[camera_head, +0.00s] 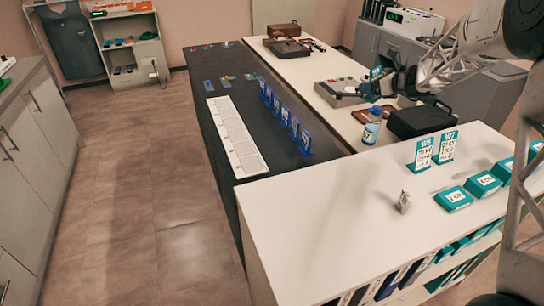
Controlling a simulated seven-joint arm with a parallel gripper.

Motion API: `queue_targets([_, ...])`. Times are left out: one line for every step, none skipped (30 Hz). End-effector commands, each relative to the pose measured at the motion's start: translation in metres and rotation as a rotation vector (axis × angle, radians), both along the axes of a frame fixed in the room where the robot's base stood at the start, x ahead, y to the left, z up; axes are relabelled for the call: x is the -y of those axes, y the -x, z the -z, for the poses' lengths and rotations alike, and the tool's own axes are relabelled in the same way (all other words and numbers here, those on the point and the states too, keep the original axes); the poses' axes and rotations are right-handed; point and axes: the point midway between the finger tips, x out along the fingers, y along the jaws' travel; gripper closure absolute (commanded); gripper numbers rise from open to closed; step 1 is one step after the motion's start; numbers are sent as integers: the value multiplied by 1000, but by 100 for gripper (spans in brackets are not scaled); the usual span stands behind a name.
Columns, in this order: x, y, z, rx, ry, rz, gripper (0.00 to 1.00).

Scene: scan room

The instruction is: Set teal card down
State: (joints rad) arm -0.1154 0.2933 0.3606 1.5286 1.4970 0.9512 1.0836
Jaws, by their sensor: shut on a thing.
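My gripper (375,84) is above the white counter, near the grey device and behind the blue-capped bottle. It appears shut on a small teal card (376,72), which is held up off the surface. The card's face is too small to read, and the jaws partly hide it. Two other teal cards, marked W6 (422,153) and W7 (446,148), stand upright on the near white counter (330,200).
A blue-capped bottle (371,130), black case (419,120) and grey device (338,90) stand close to my gripper. Teal blocks (453,198) and a small tag (404,201) sit on the near counter. Blue stands (295,128) and a white tray (235,138) line the dark counter. The near counter's left part is clear.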

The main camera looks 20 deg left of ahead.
Motion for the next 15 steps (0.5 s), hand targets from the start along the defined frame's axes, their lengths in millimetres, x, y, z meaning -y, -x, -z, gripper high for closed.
queue_targets([-19, 6, 0, 0, 0, -21, 45])
queue_targets([-29, 9, 0, 0, 0, -30, 45])
queue_targets([-41, 13, 0, 0, 0, -44, 45])
queue_targets([-50, 17, 0, 0, 0, -54, 45])
queue_targets([-60, 21, 0, 0, 0, -65, 45])
queue_targets([-72, 25, 0, 0, 0, -78, 45])
queue_targets([-82, 29, 0, 0, 0, -89, 45])
queue_targets([-91, 33, 0, 0, 0, -100, 45])
queue_targets([-103, 38, 0, 0, 0, -113, 45])
queue_targets([-112, 42, 0, 0, 0, -123, 45])
queue_targets([-121, 46, 0, 0, 0, -134, 45])
queue_targets([-133, 52, 0, 0, 0, -147, 45])
queue_targets([-143, 57, 0, 0, 0, -158, 45])
queue_targets([-151, 61, 0, 0, 0, -168, 45])
queue_targets([-163, 67, 0, 0, 0, -182, 45])
